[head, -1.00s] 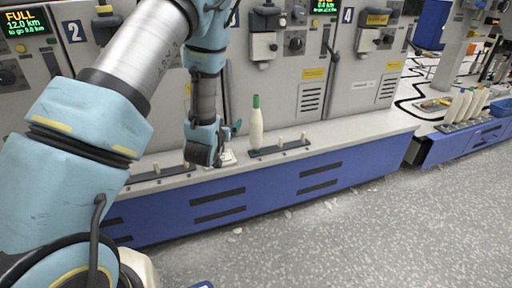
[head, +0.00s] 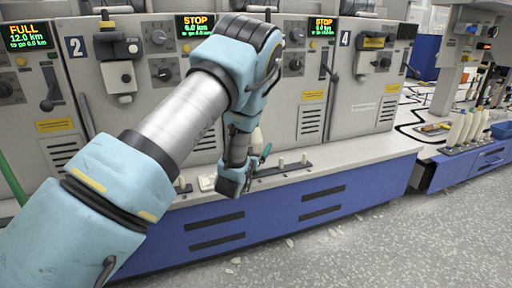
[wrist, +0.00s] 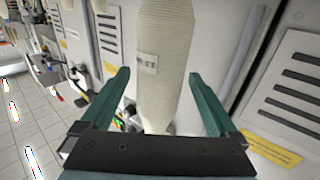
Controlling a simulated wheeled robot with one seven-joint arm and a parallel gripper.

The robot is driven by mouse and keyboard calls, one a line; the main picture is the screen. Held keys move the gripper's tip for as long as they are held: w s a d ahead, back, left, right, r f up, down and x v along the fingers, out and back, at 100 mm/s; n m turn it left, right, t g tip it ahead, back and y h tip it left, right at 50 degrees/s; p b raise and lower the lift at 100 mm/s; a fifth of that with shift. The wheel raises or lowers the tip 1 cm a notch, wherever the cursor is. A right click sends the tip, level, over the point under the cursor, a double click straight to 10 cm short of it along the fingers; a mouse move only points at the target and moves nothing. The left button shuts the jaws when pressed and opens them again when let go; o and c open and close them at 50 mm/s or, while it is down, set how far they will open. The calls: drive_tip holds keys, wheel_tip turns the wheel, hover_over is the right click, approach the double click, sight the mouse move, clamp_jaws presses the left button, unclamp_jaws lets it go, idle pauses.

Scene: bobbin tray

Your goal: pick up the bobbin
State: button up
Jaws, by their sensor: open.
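The cream bobbin (wrist: 165,65) with a small printed label fills the middle of the wrist view, between the two green fingers of my gripper (wrist: 158,78). The fingers are open, with a visible gap on each side of the bobbin. In the head view, my arm hides most of the bobbin (head: 256,140); only a pale strip shows beside the wrist. My gripper (head: 264,156) is at the bobbin, above the peg rail (head: 283,168). Whether a finger touches the bobbin cannot be told from the head view.
The rail carries bare pegs to the right of the bobbin. Grey machine panels (head: 305,95) stand close behind, above the blue-fronted ledge (head: 285,208). Several more bobbins (head: 465,128) stand on another ledge at right. The floor (head: 350,250) in front is open.

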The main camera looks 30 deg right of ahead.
drive_tip(key=shift+x, duration=1.4)
drive_tip(key=shift+c, duration=0.3)
clamp_jaws()
